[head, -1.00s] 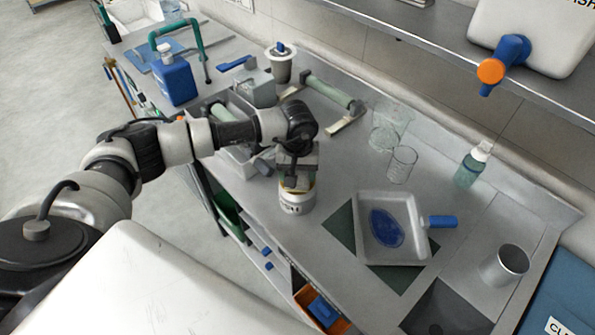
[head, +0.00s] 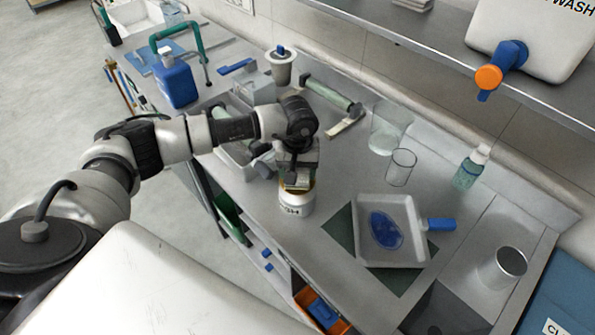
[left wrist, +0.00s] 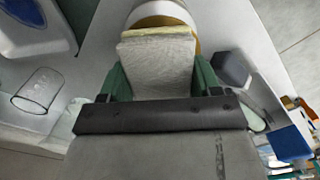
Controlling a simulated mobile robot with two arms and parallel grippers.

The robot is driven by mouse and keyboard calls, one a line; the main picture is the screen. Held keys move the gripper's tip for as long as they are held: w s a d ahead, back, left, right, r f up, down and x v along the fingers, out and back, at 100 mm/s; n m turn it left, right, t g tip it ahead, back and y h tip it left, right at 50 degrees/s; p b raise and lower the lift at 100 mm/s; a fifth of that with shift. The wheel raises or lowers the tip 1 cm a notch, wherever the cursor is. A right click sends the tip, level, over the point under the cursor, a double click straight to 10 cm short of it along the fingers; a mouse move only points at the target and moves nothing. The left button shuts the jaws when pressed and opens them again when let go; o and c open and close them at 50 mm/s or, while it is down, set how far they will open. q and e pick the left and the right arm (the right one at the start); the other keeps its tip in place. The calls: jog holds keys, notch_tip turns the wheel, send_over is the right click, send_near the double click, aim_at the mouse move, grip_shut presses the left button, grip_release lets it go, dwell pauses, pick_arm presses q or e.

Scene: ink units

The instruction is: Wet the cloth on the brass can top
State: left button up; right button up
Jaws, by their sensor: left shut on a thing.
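A white can (head: 296,204) with dark lettering stands on the steel bench. Its brass top (head: 293,185) shows in part under my left gripper (head: 298,174). In the left wrist view, the green fingers of my left gripper (left wrist: 158,80) are shut on a folded grey-white cloth (left wrist: 155,62). The cloth has a pale yellow edge and lies over the can top, hiding most of it. A rim of brass (left wrist: 193,44) shows beside the cloth above the white can body (left wrist: 158,9). I cannot tell whether the cloth presses on the top. My right gripper is not in view.
A white tray (head: 410,258) with a blue patch and blue handle lies right of the can.

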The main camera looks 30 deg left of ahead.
pick_arm(q)
jog(key=shift+r+p, duration=0.9)
jog(key=shift+r, duration=1.5)
